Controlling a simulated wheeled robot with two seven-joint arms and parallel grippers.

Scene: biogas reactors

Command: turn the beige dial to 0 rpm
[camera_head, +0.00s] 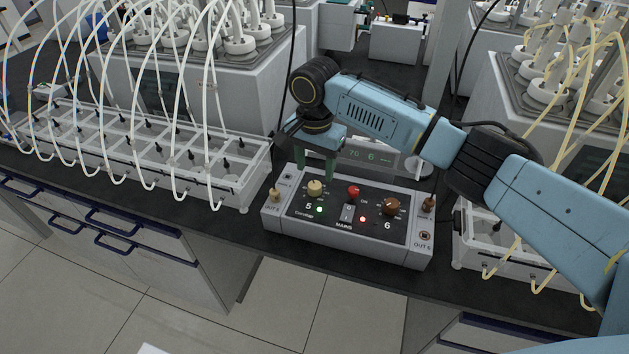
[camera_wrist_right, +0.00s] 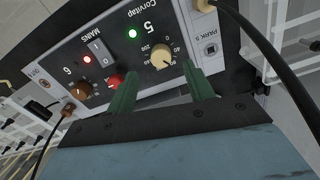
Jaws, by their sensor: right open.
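The beige dial (camera_head: 315,187) is on the left of the grey control box's sloped panel, above the numeral 5 and a lit green lamp. It also shows in the right wrist view (camera_wrist_right: 163,57), with a printed scale around it; I cannot read its exact setting. My right gripper (camera_head: 318,168) is just above and behind the dial, pointing down. In the wrist view its two green fingers (camera_wrist_right: 160,72) are apart, with the dial visible between and slightly beyond their tips. Nothing is held. My left gripper is not in view.
The control box (camera_head: 345,248) also carries a red knob (camera_head: 353,191), a mains switch (camera_head: 347,213) and a brown dial (camera_head: 391,206). A clear tank (camera_head: 225,190) with white tubes stands at left. A display unit (camera_head: 375,160) is behind the box.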

